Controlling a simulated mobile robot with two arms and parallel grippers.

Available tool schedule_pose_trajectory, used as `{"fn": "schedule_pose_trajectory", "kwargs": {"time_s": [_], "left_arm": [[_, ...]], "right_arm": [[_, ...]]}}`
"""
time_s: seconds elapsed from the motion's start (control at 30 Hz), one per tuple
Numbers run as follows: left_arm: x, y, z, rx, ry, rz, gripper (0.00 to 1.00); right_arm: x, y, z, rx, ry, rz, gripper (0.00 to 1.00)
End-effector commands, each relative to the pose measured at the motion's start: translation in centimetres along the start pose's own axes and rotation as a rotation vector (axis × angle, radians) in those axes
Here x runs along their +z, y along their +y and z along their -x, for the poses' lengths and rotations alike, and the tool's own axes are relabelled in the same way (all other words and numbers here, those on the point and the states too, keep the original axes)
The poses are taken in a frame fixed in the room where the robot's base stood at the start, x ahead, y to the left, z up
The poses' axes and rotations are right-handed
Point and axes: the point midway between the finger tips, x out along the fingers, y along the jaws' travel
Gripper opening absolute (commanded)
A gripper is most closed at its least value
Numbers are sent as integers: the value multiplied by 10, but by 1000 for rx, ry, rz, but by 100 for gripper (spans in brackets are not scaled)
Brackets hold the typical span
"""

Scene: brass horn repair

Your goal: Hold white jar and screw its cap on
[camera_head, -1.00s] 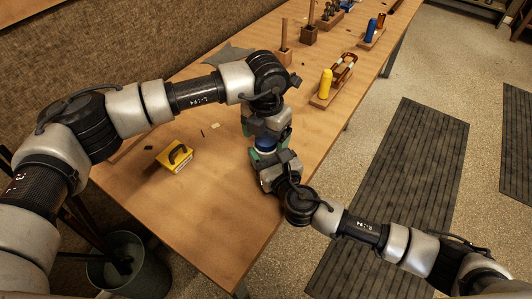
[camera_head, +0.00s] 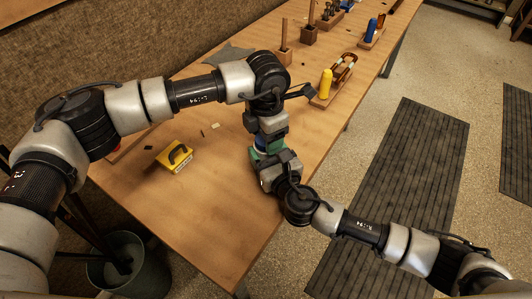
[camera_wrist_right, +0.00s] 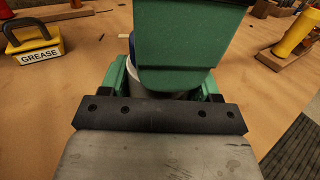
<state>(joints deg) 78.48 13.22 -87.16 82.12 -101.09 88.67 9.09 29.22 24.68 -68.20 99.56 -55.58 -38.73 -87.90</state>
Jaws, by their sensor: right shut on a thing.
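The white jar (camera_wrist_right: 133,74) stands between the green fingers of my right gripper (camera_head: 266,160), which is shut on it. In the right wrist view only a strip of the jar's pale side shows. The blue cap (camera_wrist_right: 132,46) is at the jar's top, mostly hidden there; a bit of blue also shows in the head view (camera_head: 261,142). My left gripper (camera_head: 268,143) points down over the cap from above. One of its green fingers fills the upper middle of the right wrist view and covers much of jar and cap. Whether it is shut on the cap is hidden.
A yellow grease box (camera_head: 175,157) with a black handle lies left on the wooden bench (camera_head: 200,225). A yellow bottle (camera_head: 326,83) stands on a wooden stand beyond the grippers. Wooden holders are farther back. The bench's near end is clear.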

Motion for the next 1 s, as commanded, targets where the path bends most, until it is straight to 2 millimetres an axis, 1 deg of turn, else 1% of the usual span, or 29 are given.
{"fn": "schedule_pose_trajectory", "kwargs": {"time_s": [0.03, 0.13, 0.4, 0.43, 0.57, 0.87, 1.0], "left_arm": [[0, 1, 0, 3, 0, -49, 32], [0, 1, 0, 3, 0, -108, 32], [0, 2, 0, 3, 0, -113, 32], [0, 2, 0, 3, 0, -112, 65], [0, 1, 0, 2, -1, -112, 85], [0, 1, 1, 2, -1, -113, 86], [0, 1, 13, 3, -2, -113, 86]], "right_arm": [[0, 0, 0, 0, 1, 0, 0], [-1, 0, 0, 0, 1, 0, 0], [-1, 0, 0, 0, 1, 1, 0], [0, 0, 0, 0, 1, 0, 0], [-1, 0, 0, 0, 1, 1, 0], [-1, 0, 0, 0, 1, 0, 0], [-1, 0, 0, 0, 1, 0, 0]]}}
